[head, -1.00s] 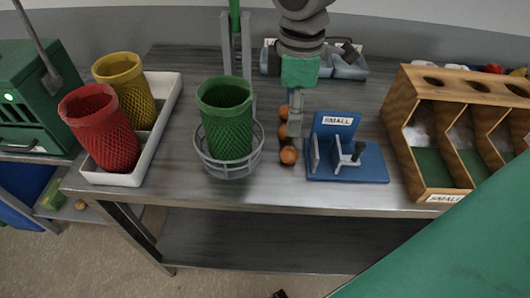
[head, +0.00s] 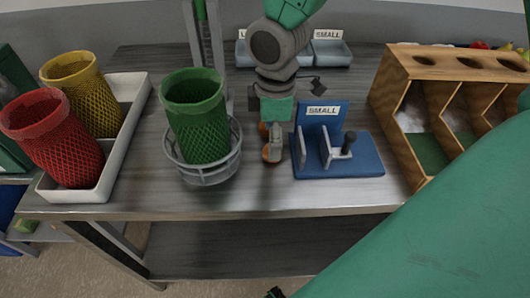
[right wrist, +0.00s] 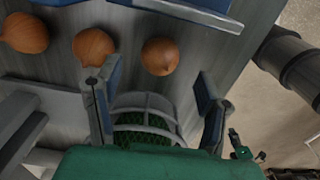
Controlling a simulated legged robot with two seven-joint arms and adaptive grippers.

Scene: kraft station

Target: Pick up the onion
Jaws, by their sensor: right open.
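Three brown onions lie in a row on the grey table; in the right wrist view they are a left one (right wrist: 25,33), a middle one (right wrist: 93,47) and a right one (right wrist: 160,56). My right gripper (right wrist: 158,92) is open and empty. In that view the right onion shows ahead of the gap between its fingers, and the middle one is by the left fingertip. In the head view my right gripper (head: 273,148) hangs over the row and partly hides the onions (head: 264,130). I cannot tell whether it touches one. My left gripper is not in view.
A green mesh cup (head: 196,120) in a wire basket (head: 205,174) stands close left of the gripper. A blue SMALL fixture (head: 362,160) is close right. A white tray (head: 122,140) with red and yellow cups is at left, a wooden divider (head: 395,125) at right.

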